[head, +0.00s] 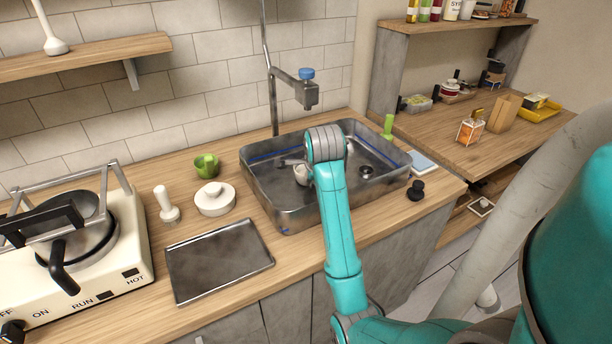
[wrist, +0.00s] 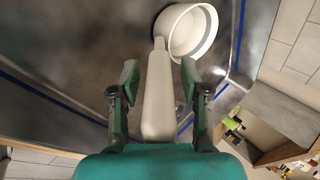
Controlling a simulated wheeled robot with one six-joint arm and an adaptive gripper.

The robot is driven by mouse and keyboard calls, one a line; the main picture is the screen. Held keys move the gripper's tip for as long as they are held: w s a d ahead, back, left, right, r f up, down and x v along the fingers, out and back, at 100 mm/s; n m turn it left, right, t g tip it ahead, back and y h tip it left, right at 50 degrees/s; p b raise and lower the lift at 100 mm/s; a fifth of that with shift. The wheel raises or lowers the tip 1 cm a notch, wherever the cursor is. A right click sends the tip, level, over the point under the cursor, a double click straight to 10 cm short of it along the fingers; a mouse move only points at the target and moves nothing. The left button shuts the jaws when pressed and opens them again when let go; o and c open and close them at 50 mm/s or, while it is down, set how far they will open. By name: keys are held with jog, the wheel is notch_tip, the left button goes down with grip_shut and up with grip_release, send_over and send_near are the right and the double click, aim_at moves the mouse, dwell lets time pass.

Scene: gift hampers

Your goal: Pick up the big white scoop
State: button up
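The big white scoop (wrist: 185,35) has a round bowl and a long handle, and its handle lies between the fingers of my gripper (wrist: 159,78) in the wrist view. The gripper is open, with a gap on each side of the handle. Whether the handle is at fingertip depth is hard to tell. In the head view, part of a white scoop (head: 301,174) shows inside the metal sink (head: 275,205), next to my arm. The arm hides my gripper and the rest of the scoop there.
The sink walls and the tap (head: 306,92) stand close around my arm. A black knob-like item (head: 416,190) stands right of the sink.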

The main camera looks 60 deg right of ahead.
grip_shut()
jog(key=shift+r, duration=0.1)
